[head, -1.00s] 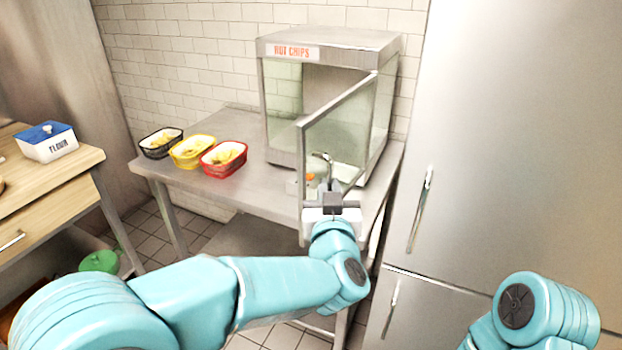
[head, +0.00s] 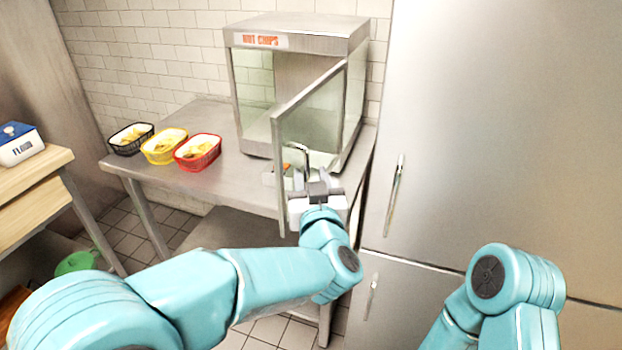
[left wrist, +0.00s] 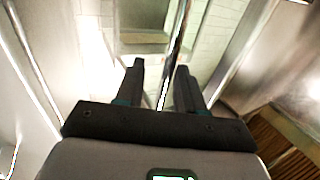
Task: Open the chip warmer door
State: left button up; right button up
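The chip warmer (head: 293,28) is a steel and glass cabinet labelled "HOT CHIPS" on a steel table in the head view. Its glass door (head: 312,118) stands swung out toward me, hinged on the right, with the inside partly exposed. A curved metal handle (head: 304,158) shows on the door's lower part. My left gripper (head: 312,182) is at the door's lower part, close beside the handle. In the left wrist view its dark fingers (left wrist: 159,82) are apart, with a thin metal edge running between them in the picture; contact is unclear. My right gripper is out of view.
Black (head: 131,138), yellow (head: 164,146) and red (head: 198,152) chip baskets sit on the steel table (head: 225,183), left of the warmer. A tall steel fridge (head: 470,130) stands close on the right. A wooden counter (head: 35,165) is at the left.

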pick_arm(q)
jog(key=s+b, duration=0.1)
jog(key=s, duration=1.5)
jog(key=shift+s+d+b, duration=0.15)
jog(key=shift+d+b, duration=0.15)
jog(key=shift+b, duration=0.1)
jog(key=shift+s, duration=0.1)
